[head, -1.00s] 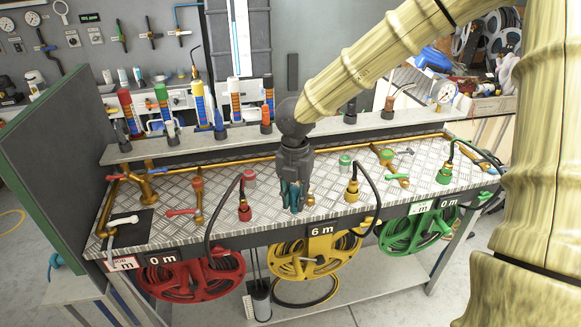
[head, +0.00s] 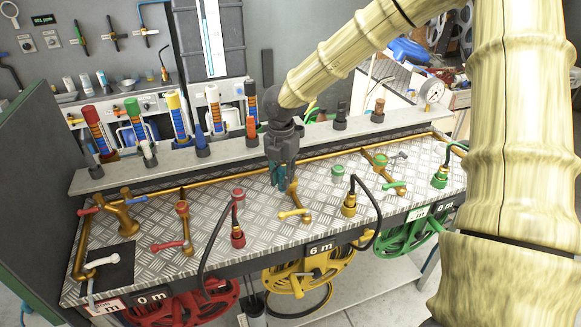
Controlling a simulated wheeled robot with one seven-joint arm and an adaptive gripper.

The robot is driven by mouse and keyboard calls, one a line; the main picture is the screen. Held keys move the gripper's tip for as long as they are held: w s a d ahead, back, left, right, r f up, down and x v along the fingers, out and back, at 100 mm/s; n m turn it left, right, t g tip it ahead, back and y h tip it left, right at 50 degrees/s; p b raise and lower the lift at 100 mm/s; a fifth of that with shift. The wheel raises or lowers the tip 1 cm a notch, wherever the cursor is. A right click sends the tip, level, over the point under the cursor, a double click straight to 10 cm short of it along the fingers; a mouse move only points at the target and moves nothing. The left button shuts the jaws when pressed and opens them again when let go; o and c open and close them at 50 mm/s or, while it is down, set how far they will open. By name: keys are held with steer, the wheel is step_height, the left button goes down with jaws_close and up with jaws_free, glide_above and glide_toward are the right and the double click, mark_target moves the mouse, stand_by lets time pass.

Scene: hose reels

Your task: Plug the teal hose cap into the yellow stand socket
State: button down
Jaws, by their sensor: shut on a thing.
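My gripper (head: 278,184) points down over the middle of the bench, with its fingers closed. Teal (head: 277,174) shows between and along the fingers, where the teal hose cap appears to be held; its outline is too small and covered to make out. The yellow stand (head: 293,199) rises from the brass pipe just right of the fingers, with a yellow lever (head: 295,214) at its front. The top of the stand, with its socket, is largely hidden behind my gripper. I cannot tell whether the cap touches the socket.
A red stand (head: 183,222) is left and a green stand (head: 381,172) right. Black hoses run to a red fitting (head: 238,238) and a yellow fitting (head: 349,205). A raised rear ledge (head: 225,146) carries several coloured tools. Reels hang under the front edge.

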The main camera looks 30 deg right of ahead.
steer(key=w+d, duration=0.1)
steer(key=d, duration=0.1)
steer(key=w+d+p, duration=0.1)
steer(key=w+d, duration=0.1)
steer(key=w+d+p, duration=0.1)
steer(key=w+d, duration=0.1)
steer(key=shift+w+d+f, duration=0.1)
steer(key=shift+d+f, duration=0.05)
steer(key=shift+f, duration=0.1)
steer(key=shift+f+p, duration=1.05)
steer(key=shift+f, duration=0.75)
steer(key=shift+f, duration=0.15)
steer(key=c, duration=1.3)
jaws_free()
step_height(320, 180, up, 12)
steer(key=b, duration=0.3)
steer(key=shift+r, duration=0.25)
